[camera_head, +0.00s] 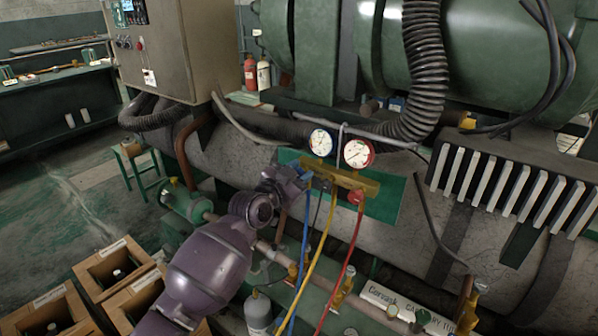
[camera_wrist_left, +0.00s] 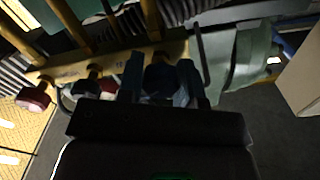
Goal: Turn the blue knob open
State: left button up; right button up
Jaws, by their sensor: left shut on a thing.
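The brass gauge manifold (camera_head: 352,181) hangs in front of the large grey cylinder, with two round gauges above it. My left gripper (camera_head: 304,176) reaches its left end from the lower left. In the left wrist view my left gripper (camera_wrist_left: 160,84) has its two blue-grey fingers on either side of the dark blue knob (camera_wrist_left: 162,78) and is shut on it. In the head view the fingers largely hide this knob. The red knob (camera_head: 356,196) is at the manifold's right end and also shows in the left wrist view (camera_wrist_left: 33,98). My right gripper is not in view.
The blue hose (camera_head: 304,240), yellow hose (camera_head: 319,250) and red hose (camera_head: 350,250) hang below the manifold. A grey gas cylinder (camera_head: 258,314) stands beneath. Wooden crates (camera_head: 112,267) are at the lower left. A control cabinet (camera_head: 165,50) is at the upper left.

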pick_arm(q)
jog(key=shift+n, duration=1)
jog(key=n+p, duration=0.1)
jog(key=n, duration=0.2)
jog(key=shift+n, duration=0.3)
jog(key=n, duration=0.2)
jog(key=shift+n, duration=0.4)
jog(key=n+p, duration=0.1)
jog(key=n, duration=0.3)
jog(key=shift+n, duration=0.8)
jog(key=shift+a+f+n, duration=0.1)
jog(key=shift+n, duration=0.3)
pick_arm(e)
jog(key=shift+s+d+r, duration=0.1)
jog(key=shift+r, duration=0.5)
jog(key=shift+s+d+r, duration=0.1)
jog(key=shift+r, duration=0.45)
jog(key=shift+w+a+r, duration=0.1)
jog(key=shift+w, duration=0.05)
pick_arm(q)
jog(key=o, duration=0.9)
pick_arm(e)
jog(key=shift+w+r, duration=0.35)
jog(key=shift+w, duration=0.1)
